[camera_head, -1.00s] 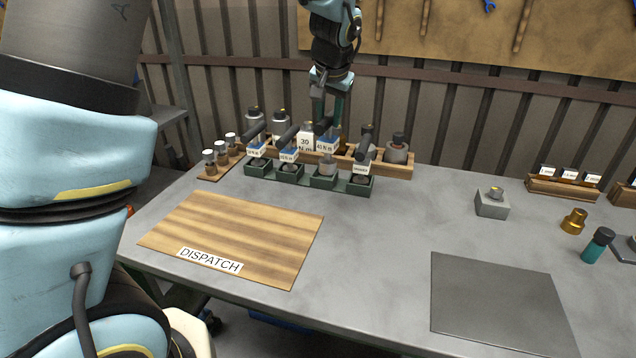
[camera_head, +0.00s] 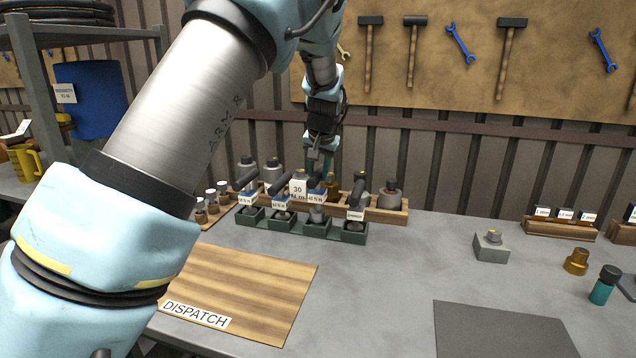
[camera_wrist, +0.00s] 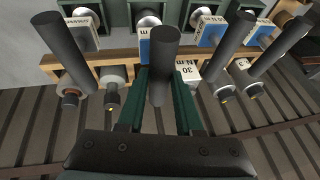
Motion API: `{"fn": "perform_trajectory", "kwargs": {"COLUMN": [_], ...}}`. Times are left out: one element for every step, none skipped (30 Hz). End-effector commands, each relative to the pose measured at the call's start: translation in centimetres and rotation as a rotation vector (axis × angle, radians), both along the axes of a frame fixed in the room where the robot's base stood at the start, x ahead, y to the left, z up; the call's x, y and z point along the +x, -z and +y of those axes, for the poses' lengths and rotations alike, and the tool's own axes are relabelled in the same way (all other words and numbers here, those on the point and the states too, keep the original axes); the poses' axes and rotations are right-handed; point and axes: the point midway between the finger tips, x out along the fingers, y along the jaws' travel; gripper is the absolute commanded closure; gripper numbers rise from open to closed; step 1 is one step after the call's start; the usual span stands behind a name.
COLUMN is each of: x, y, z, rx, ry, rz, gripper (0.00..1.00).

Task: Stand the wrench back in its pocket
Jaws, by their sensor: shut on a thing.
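The held wrench has a dark round handle (camera_wrist: 163,65) that stands between the green fingers of my gripper (camera_wrist: 158,108) in the wrist view. In the head view my gripper (camera_head: 320,165) is over the third pocket from the left of a green rack (camera_head: 316,229). A grey shaft shows at that pocket below a blue-and-white label, so the wrench is upright in or just over it. I cannot tell whether it is fully seated. Three other dark-handled wrenches stand in the rack: two to the left (camera_head: 278,187) and one to the right (camera_head: 357,202).
A wooden rack (camera_head: 395,214) with several metal parts and a white "30 N m" card (camera_head: 298,187) stand close behind. A wooden dispatch board (camera_head: 245,290) and a dark mat (camera_head: 500,332) lie in front. The table between rack and grey block (camera_head: 490,252) is clear.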

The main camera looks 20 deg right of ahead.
Motion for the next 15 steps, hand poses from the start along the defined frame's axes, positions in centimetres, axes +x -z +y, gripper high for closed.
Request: {"fn": "perform_trajectory", "kwargs": {"x": [0.0, 0.0, 0.0, 0.0, 0.0, 0.0, 0.0, 0.0, 0.0, 0.0, 0.0, 0.0, 0.0, 0.0, 0.0], "y": [0.4, 0.8, 1.3, 1.7, 2.1, 2.6, 2.9, 3.1, 3.2, 3.2, 3.2, 3.2, 3.2, 3.2, 3.2], "z": [0.1, 0.1, 0.1, 0.0, 0.0, 0.1, 0.1, 0.1, 0.0, 0.0, 0.0, 0.0, 0.0, 0.0, 0.0], "rx": [0.002, 0.002, 0.003, 0.003, 0.002, 0.003, 0.002, 0.001, 0.000, -0.001, -0.001, -0.001, -0.001, -0.001, -0.001], "ry": [-0.001, -0.001, -0.001, -0.001, -0.001, -0.001, -0.001, 0.000, 0.000, 0.000, 0.000, 0.000, 0.000, 0.000, 0.000], "rz": [0.001, 0.001, 0.002, 0.002, 0.001, 0.002, 0.001, -0.001, -0.001, -0.002, -0.002, -0.002, -0.002, -0.002, -0.002], "gripper": [1.00, 1.00, 1.00, 1.00, 1.00, 1.00, 1.00, 1.00, 1.00, 1.00, 1.00, 1.00, 1.00, 1.00, 1.00]}}
